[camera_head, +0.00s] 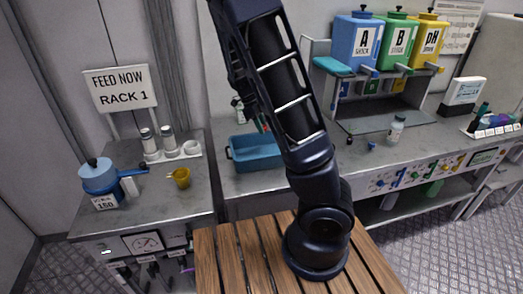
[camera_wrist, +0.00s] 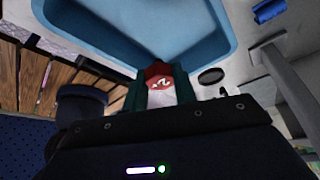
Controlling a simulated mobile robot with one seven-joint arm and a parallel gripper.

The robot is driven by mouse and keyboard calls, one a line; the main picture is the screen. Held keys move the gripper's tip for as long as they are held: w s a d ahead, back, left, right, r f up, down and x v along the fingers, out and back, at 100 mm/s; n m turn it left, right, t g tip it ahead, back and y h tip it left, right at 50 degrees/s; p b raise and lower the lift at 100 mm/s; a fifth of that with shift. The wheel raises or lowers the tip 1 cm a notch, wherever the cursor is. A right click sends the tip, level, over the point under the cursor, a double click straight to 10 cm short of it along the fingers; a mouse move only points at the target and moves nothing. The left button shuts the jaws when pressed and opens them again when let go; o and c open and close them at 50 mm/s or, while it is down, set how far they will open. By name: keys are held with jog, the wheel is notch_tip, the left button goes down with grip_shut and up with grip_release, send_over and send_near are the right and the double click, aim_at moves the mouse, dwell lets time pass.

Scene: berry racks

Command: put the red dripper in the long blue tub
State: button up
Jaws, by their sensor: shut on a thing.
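The red dripper (camera_wrist: 158,76) shows in the wrist view as a red piece with a white mark, between the dark green fingertips of my gripper (camera_wrist: 158,92). My gripper is shut on it. The long blue tub (camera_head: 258,164) stands on the grey counter left of my arm in the head view. In the wrist view the tub (camera_wrist: 100,38) fills the top, close beyond the dripper. In the head view my arm hides most of the gripper and the tub's right end. I cannot tell the dripper's exact height over the tub.
Behind right stand blue, green and yellow dispensers (camera_head: 398,42) on a rack. A small bottle (camera_head: 395,130) stands right of my arm. A slatted wooden surface (camera_head: 235,262) is in front.

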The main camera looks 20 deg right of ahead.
notch_tip(320, 180, down, 12)
jog(key=shift+f, duration=0.1)
dwell(0.5)
jog(key=shift+f, duration=0.1)
jog(key=o, duration=0.9)
jog(key=shift+o, duration=0.2)
